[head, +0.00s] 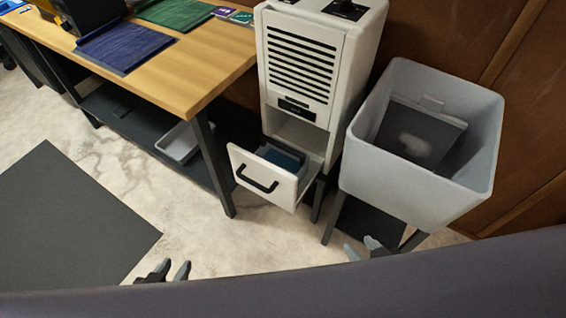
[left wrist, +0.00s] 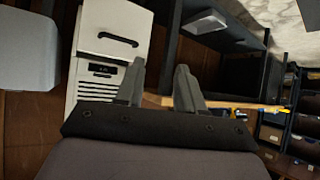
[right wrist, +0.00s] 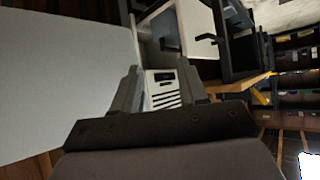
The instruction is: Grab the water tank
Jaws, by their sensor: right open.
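A white machine (head: 302,66) with a black grille stands beside the wooden table. Its lower drawer (head: 262,182), with a black handle, is pulled out. A dark blue thing (head: 283,158), perhaps the water tank, shows inside it; its full shape is hidden. The drawer front also shows in the left wrist view (left wrist: 117,28). My left gripper (head: 170,268) is open and empty, low in the head view, left of the drawer and apart from it. My right gripper (head: 364,247) is open and empty, below the grey bin and right of the drawer.
A large grey bin (head: 412,185) on dark legs, holding a dark panel, stands right of the machine. The wooden table (head: 190,68) with mats is on the left, its leg (head: 215,165) near the drawer. Floor in front of the drawer is clear.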

